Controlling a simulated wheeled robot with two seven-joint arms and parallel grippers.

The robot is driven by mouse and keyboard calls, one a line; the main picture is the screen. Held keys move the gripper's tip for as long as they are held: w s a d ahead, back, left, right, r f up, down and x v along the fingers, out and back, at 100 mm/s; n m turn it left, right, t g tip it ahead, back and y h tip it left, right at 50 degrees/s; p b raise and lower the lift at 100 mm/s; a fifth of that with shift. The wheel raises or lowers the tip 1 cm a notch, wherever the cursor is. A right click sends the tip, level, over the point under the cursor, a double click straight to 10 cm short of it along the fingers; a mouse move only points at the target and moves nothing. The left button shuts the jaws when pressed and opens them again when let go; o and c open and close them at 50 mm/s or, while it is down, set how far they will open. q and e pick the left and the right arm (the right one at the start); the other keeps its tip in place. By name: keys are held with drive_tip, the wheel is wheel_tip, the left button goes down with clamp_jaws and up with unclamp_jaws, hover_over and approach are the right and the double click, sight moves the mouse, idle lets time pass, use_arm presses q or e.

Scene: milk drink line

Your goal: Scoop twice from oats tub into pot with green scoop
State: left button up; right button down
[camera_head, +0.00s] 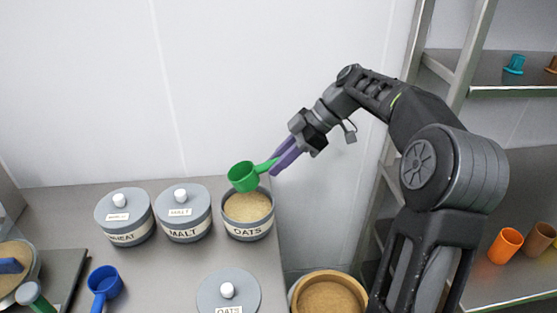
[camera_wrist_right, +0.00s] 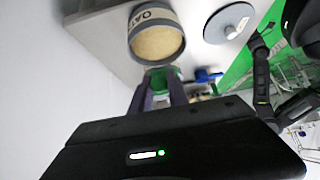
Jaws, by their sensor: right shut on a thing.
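My right gripper (camera_head: 281,160) is shut on the handle of the green scoop (camera_head: 242,178). The scoop's cup is at the rim of the open grey oats tub (camera_head: 249,232), above its far left side; whether it touches the tub I cannot tell. Pale oats show inside the tub. In the right wrist view, the purple fingers (camera_wrist_right: 158,96) hold the scoop (camera_wrist_right: 160,75) next to the oats tub (camera_wrist_right: 158,16). A round vessel (camera_head: 36,262), perhaps the pot, is cut off at the left edge. My left gripper is not in view.
The oats lid (camera_head: 228,284) lies in front of the tub. Lidded wheat (camera_head: 124,238) and malt (camera_head: 183,232) tubs stand to its left. A blue scoop (camera_head: 104,283) lies in front of them. A brown round container (camera_head: 358,292) and shelves (camera_head: 500,105) are on the right.

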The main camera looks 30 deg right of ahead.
drive_tip(key=shift+a+f+g+h+p, duration=0.15)
drive_tip(key=shift+f+g+h+p, duration=0.35)
drive_tip(key=shift+f+h, duration=0.6)
drive_tip(key=shift+g+h, duration=0.3)
drive_tip(key=shift+h, duration=0.4)
drive_tip(key=shift+b+x, duration=0.8)
drive_tip(key=shift+x, duration=2.65)
drive_tip(key=shift+s+d+f, duration=0.1)
drive_tip(key=shift+s+d, duration=0.1)
drive_tip(key=shift+d, duration=0.35)
drive_tip(key=shift+w+a, duration=0.25)
drive_tip(key=shift+a, duration=0.25)
